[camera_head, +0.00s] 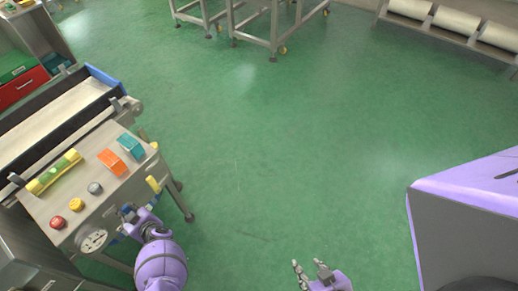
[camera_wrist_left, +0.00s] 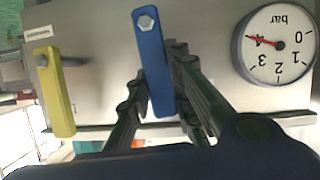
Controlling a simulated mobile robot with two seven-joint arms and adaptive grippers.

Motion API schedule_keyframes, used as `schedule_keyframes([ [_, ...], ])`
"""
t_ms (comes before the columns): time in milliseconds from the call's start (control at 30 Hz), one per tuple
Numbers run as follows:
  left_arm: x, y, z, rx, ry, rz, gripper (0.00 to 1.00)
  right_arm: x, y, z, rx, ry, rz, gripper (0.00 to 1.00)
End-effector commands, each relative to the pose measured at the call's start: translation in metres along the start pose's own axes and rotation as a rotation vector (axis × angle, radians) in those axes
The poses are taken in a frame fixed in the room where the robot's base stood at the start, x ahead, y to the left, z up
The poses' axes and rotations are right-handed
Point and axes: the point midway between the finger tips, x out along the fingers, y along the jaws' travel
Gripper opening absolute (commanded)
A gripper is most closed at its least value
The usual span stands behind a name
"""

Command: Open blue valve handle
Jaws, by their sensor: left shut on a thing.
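The blue valve handle (camera_wrist_left: 151,65) is a flat bar with a bolt at its top end, hanging nearly straight down in the left wrist view with a slight tilt. My left gripper (camera_wrist_left: 156,88) has a finger on each side of it and is shut on its lower part. In the head view, my left gripper (camera_head: 129,212) is at the panel's front side, where the blue handle is mostly hidden. My right gripper (camera_head: 310,268) is open and empty over the floor.
A yellow handle (camera_wrist_left: 55,95) hangs left of the blue one, and a pressure gauge (camera_wrist_left: 278,43) sits to its right, its needle near 4. The panel (camera_head: 103,198) carries buttons and orange and teal switches. The green floor (camera_head: 270,130) is clear.

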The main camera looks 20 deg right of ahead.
Motion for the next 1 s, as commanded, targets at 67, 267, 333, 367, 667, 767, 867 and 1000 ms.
schedule_keyframes([
  [67, 0.0005, 0.0075, -0.0037, 0.028, 0.004, -0.007, 0.00, 0.0007, -0.0007, -0.0041, -0.002, 0.006, -0.002, 0.39],
  [267, 0.0007, 0.0099, -0.0031, 0.081, 0.004, -0.029, 0.00, 0.0003, -0.0010, -0.0048, -0.003, 0.006, -0.004, 0.39],
  [333, 0.0007, 0.0104, -0.0029, 0.090, 0.005, -0.033, 0.00, 0.0002, -0.0010, -0.0052, -0.004, 0.006, -0.004, 0.39],
  [367, 0.0008, 0.0106, -0.0030, 0.093, 0.005, -0.034, 0.00, 0.0002, -0.0011, -0.0054, -0.003, 0.007, -0.004, 0.39],
  [667, 0.0009, 0.0108, -0.0032, 0.100, 0.006, -0.036, 0.00, 0.0000, -0.0015, -0.0058, -0.003, 0.007, -0.005, 0.39],
  [767, 0.0010, 0.0107, -0.0032, 0.100, 0.005, -0.036, 0.00, 0.0000, -0.0015, -0.0059, -0.003, 0.008, -0.005, 0.39],
  [867, 0.0010, 0.0106, -0.0031, 0.100, 0.005, -0.036, 0.28, 0.0000, -0.0015, -0.0060, -0.003, 0.008, -0.005, 0.39],
  [1000, 0.0008, 0.0091, -0.0020, 0.100, 0.004, -0.038, 0.39, 0.0000, -0.0018, -0.0061, -0.002, 0.008, -0.004, 0.39],
])
